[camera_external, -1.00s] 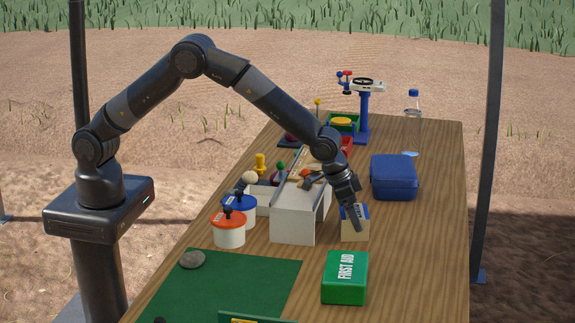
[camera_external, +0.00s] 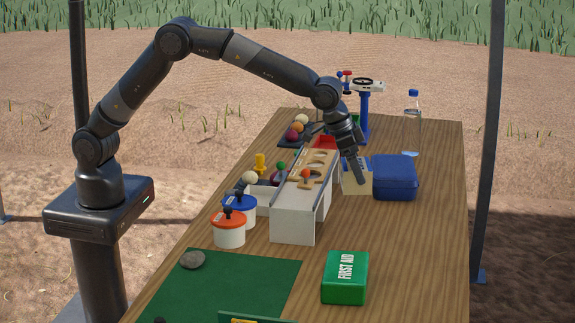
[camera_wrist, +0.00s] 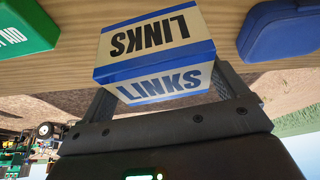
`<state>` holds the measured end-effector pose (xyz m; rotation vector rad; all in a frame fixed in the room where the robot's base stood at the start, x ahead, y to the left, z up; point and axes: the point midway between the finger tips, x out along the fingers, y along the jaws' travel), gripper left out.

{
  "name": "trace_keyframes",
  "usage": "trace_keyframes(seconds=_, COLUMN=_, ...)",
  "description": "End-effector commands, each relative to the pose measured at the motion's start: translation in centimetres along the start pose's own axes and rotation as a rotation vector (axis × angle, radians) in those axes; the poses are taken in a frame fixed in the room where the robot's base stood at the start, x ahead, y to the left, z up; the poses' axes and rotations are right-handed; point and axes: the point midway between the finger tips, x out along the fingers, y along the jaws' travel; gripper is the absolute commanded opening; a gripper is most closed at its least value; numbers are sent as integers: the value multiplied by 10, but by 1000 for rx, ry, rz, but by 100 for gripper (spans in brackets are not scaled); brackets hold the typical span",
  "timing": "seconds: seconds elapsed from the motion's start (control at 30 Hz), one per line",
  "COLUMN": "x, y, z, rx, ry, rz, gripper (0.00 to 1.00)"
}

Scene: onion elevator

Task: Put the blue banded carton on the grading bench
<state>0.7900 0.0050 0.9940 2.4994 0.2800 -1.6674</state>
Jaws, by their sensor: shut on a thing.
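The blue banded carton (camera_external: 349,186) is a cream box with blue bands. In the wrist view the carton (camera_wrist: 150,40) reads LINKS on two faces. My gripper (camera_external: 361,181) points down and is shut on it, with one finger on each side in the wrist view. The carton appears just left of the blue case in the external view; its height over the table cannot be told. A long white stand (camera_external: 293,222) with a wooden, holed top runs to its left. I cannot tell whether this stand or the wooden table (camera_external: 405,240) is the grading bench.
The blue case (camera_external: 395,180) is close on the right. A green first aid box (camera_external: 345,278) lies in front. Orange-lidded (camera_external: 229,234) and blue-lidded (camera_external: 240,211) tubs stand left of the stand. A blue post scale (camera_external: 364,118) and a bottle (camera_external: 413,108) are at the back.

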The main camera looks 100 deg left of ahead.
Motion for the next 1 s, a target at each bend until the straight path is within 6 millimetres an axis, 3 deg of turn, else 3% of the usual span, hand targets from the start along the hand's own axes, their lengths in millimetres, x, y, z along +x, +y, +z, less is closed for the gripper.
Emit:
trace_keyframes(seconds=0.17, x=-34, y=0, z=-15, rx=0, ry=3, rz=1, gripper=59)
trace_keyframes(seconds=0.47, x=-44, y=62, z=14, rx=66, ry=0, rz=24, gripper=59)
trace_keyframes(seconds=0.67, x=-61, y=128, z=52, rx=139, ry=-1, rz=54, gripper=59)
trace_keyframes(seconds=1.0, x=-105, y=249, z=156, rx=303, ry=0, rz=119, gripper=59)
